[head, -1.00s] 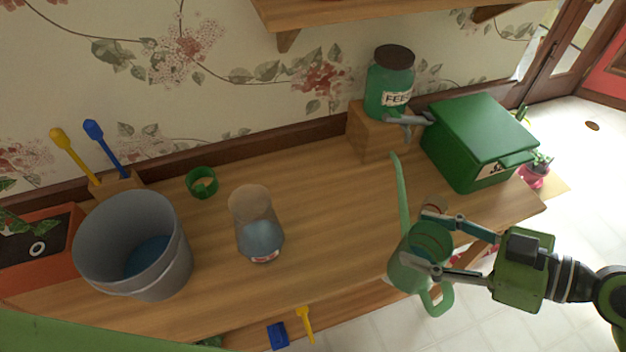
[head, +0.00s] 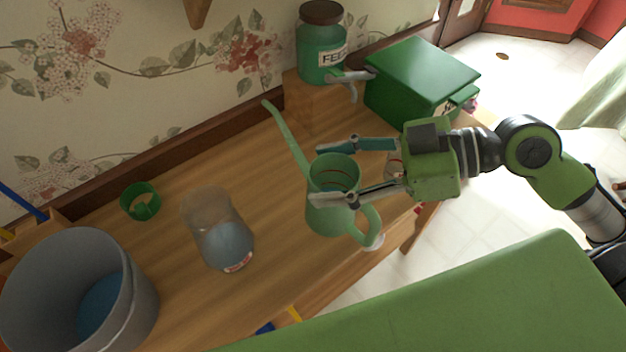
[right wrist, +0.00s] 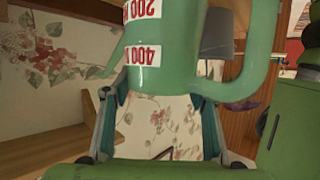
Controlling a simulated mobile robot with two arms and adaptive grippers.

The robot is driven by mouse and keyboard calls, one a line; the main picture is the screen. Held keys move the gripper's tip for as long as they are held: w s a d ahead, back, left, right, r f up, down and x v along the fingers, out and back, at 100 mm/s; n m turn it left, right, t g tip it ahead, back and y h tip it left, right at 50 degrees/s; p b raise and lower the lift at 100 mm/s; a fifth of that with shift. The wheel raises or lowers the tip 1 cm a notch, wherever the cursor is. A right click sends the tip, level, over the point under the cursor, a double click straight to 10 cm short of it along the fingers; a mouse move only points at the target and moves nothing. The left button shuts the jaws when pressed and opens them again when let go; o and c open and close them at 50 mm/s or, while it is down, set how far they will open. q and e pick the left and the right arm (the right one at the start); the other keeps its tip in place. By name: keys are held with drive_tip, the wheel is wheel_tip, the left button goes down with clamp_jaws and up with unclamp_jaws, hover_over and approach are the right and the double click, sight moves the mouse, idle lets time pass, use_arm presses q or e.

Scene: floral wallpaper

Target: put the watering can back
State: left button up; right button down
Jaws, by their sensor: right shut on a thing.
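The green watering can (head: 331,209) is upright in the head view, with its long spout pointing up and left and its handle at the lower right. My right gripper (head: 318,174) is shut on the can, one finger on each side of its body. In the right wrist view the can (right wrist: 168,60) fills the upper middle, with red and white measuring labels, between the two fingers (right wrist: 158,100). The can appears over the right part of the wooden bench; I cannot tell its exact height above it. My left gripper is not in view.
On the bench stand a grey bucket (head: 140,305), a clear jar with blue contents (head: 222,240), a green ring-shaped cup (head: 140,202), a feed jar with a tap (head: 322,50) on a wooden block (head: 312,105), and a green lidded box (head: 420,75). Bare wood lies between the cup and block.

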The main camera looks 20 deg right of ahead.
sight(323, 180)
drive_tip(key=w, duration=0.2)
drive_tip(key=w+f+p, duration=0.1)
drive_tip(key=w, duration=0.1)
drive_tip(key=shift+d+f, duration=0.1)
use_arm(q)
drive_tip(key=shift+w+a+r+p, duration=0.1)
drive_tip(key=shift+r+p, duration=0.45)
drive_tip(key=shift+p, duration=0.05)
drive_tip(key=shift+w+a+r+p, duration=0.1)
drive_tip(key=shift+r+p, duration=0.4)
drive_tip(key=shift+p, duration=0.1)
use_arm(e)
drive_tip(key=w+f, duration=0.5)
drive_tip(key=f, duration=0.4)
drive_tip(key=shift+w+f, duration=0.35)
drive_tip(key=shift+f, duration=0.05)
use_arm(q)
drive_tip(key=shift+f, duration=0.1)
use_arm(e)
drive_tip(key=shift+f, duration=0.1)
drive_tip(key=c, duration=1.3)
unclamp_jaws()
drive_tip(key=shift+f, duration=0.15)
drive_tip(key=o, duration=0.4)
